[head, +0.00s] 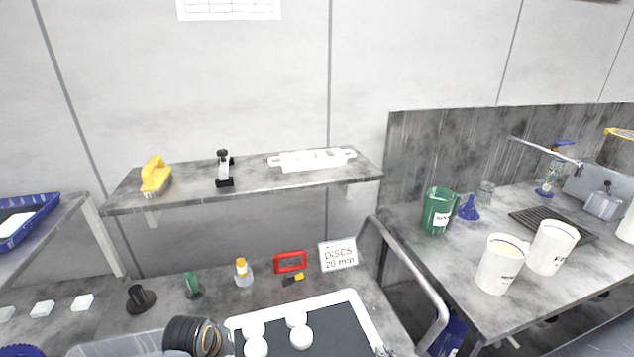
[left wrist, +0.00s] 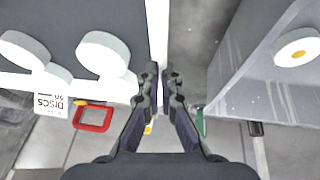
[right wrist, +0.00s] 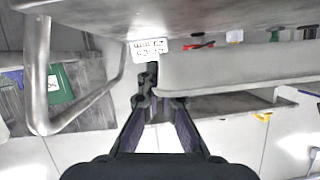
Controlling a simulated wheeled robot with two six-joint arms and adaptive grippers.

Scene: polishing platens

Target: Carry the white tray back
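The white tray (head: 365,303) with a dark inner surface is at the bottom middle of the head view, its near part cut off. Several white round discs (head: 301,338) stand on it. In the left wrist view, the tray's white rim (left wrist: 157,30) runs between the fingertips of my left gripper (left wrist: 160,78), which are close together on it. In the right wrist view, the tray's side (right wrist: 240,72) reaches between the fingers of my right gripper (right wrist: 160,88). One right finger is partly hidden by the tray. My right gripper (head: 386,350) only just shows in the head view.
A clear bin (head: 120,346) is left of the tray. A metal rail (head: 441,300) curves close on the right. A shelf (head: 250,190) hangs above.

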